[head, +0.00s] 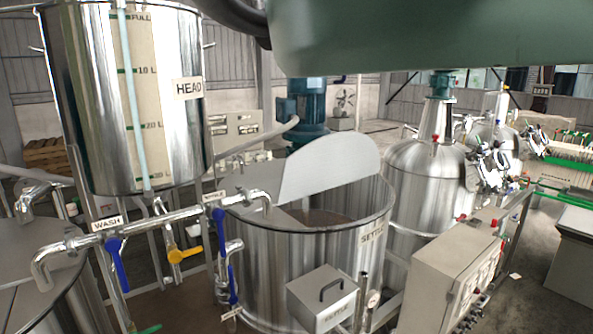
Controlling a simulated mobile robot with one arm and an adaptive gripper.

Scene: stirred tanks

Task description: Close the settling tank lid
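The settling tank (300,260) is an open-topped steel drum in the middle of the head view, with a SETTLE label on its right side. Its lid (330,168) is a flat grey half-disc. It stands raised, tilted up from the middle of the top, so the front right half of the mouth is open and brownish contents (318,217) show inside. A fixed flat cover (240,186) lies over the back left part of the top. No fingers of my gripper show in the view.
A tall steel head tank (120,100) stands at the left. A wash pipe (140,226) with blue and yellow valve handles runs in front of the settling tank's left side. A grey box with a black handle (322,298) and a control cabinet (450,275) stand at front right.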

